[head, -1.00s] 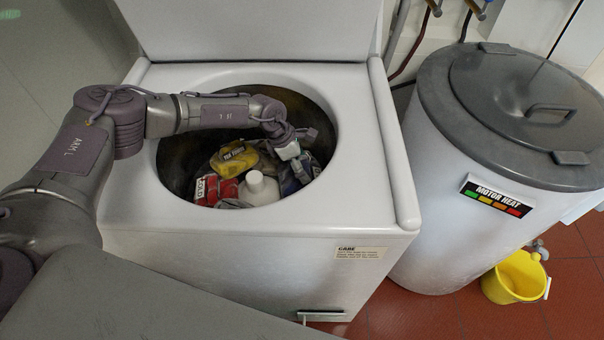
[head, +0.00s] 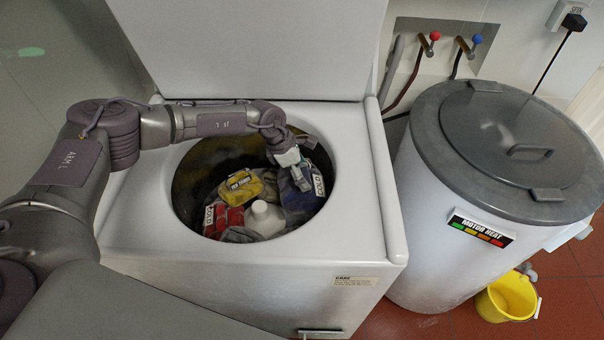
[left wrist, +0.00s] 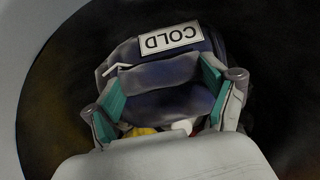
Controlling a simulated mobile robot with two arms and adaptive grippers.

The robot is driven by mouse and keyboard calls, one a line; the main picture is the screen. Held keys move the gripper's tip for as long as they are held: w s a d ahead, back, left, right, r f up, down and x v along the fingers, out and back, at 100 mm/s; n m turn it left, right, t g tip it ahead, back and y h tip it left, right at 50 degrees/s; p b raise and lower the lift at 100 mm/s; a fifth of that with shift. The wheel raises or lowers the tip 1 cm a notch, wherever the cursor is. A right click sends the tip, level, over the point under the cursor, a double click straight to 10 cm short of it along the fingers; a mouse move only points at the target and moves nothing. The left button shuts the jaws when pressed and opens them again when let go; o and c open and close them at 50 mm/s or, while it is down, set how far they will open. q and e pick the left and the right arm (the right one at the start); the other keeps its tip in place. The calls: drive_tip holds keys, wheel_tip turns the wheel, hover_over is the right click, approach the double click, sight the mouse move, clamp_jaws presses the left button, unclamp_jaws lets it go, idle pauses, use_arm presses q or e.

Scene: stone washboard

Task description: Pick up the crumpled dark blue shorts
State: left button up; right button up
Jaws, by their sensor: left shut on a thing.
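The crumpled dark blue shorts (head: 300,201) are in the right part of the washer drum, with a white COLD tag on them. In the left wrist view the shorts (left wrist: 168,75) fill the space between the green finger pads. My left gripper (head: 299,180) reaches down into the drum opening and is shut on the shorts. It also shows in the left wrist view (left wrist: 164,90). The lower part of the shorts is partly hidden, so I cannot tell whether they touch the other laundry. My right gripper is not in view.
A yellow cloth item (head: 240,187), a red item with a COLD tag (head: 229,219) and a white bottle (head: 264,219) lie in the drum. The white washer rim (head: 350,190) surrounds them. A grey-lidded drum (head: 425,230) and yellow bucket (head: 507,298) stand at right.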

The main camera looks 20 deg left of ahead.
use_arm(q)
drive_tip(key=s+a+b, duration=0.1)
drive_tip(key=s+a, duration=0.2)
drive_tip(key=a, duration=0.6)
drive_tip(key=s+a+b, duration=0.1)
drive_tip(key=s+a, duration=0.1)
drive_tip(key=a, duration=0.8)
wheel_tip(320, 180, up, 19)
drive_tip(key=p, duration=1.8)
drive_tip(key=shift+s, duration=0.2)
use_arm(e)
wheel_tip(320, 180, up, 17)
use_arm(q)
drive_tip(key=shift+d+f, duration=0.2)
